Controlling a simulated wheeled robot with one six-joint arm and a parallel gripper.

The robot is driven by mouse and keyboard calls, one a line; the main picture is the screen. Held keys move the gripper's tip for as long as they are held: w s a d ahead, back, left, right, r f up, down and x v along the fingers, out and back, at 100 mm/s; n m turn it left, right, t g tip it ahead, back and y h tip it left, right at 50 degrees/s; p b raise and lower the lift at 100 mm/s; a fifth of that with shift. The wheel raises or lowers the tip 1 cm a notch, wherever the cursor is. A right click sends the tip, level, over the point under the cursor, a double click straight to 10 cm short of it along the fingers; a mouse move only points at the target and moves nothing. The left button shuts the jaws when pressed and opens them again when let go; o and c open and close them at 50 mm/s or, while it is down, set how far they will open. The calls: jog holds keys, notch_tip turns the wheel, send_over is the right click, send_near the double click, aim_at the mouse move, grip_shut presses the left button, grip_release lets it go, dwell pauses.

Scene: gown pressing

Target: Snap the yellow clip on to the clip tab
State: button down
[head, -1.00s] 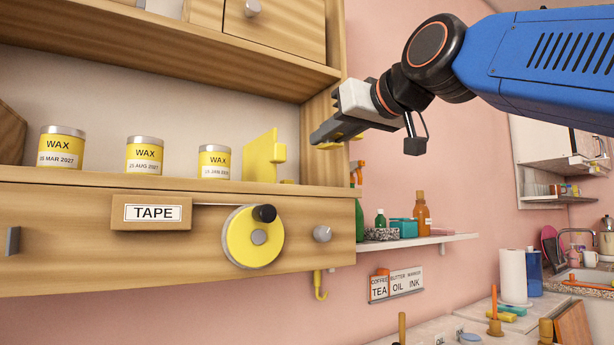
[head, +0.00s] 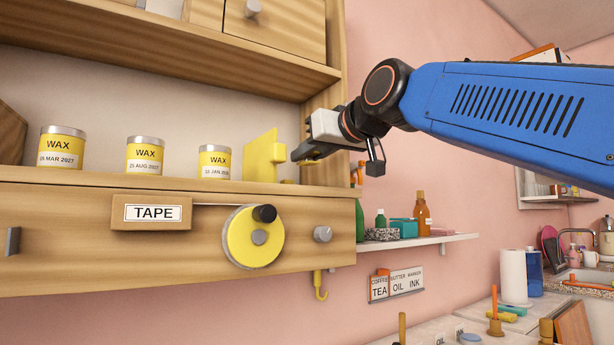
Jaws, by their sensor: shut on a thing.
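The yellow clip (head: 308,162) shows only as a small yellow piece at the fingertips of my gripper (head: 300,155). My gripper is shut on it, and its dark fingers hide most of it. A yellow upright plate stands on the wooden shelf, with a small block on its right edge that looks like the clip tab (head: 278,152). The clip is close to the right of this block at about the same height. A narrow gap seems to lie between them, but I cannot tell their depth.
Several wax tins (head: 214,162) stand left of the plate on the shelf (head: 100,177). A wooden side post (head: 322,125) rises behind my gripper. Below are a tape holder (head: 150,213), a yellow reel (head: 250,240) and a knob (head: 322,234).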

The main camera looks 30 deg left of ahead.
jog(key=shift+f, duration=1.85)
jog(key=shift+a+f, duration=0.15)
jog(key=shift+f, duration=0.25)
jog(key=shift+f, duration=0.25)
jog(key=c, duration=1.6)
grip_release()
jog(key=v, duration=1.7)
jog(key=shift+w+d+f, duration=0.15)
jog(key=shift+d, duration=0.15)
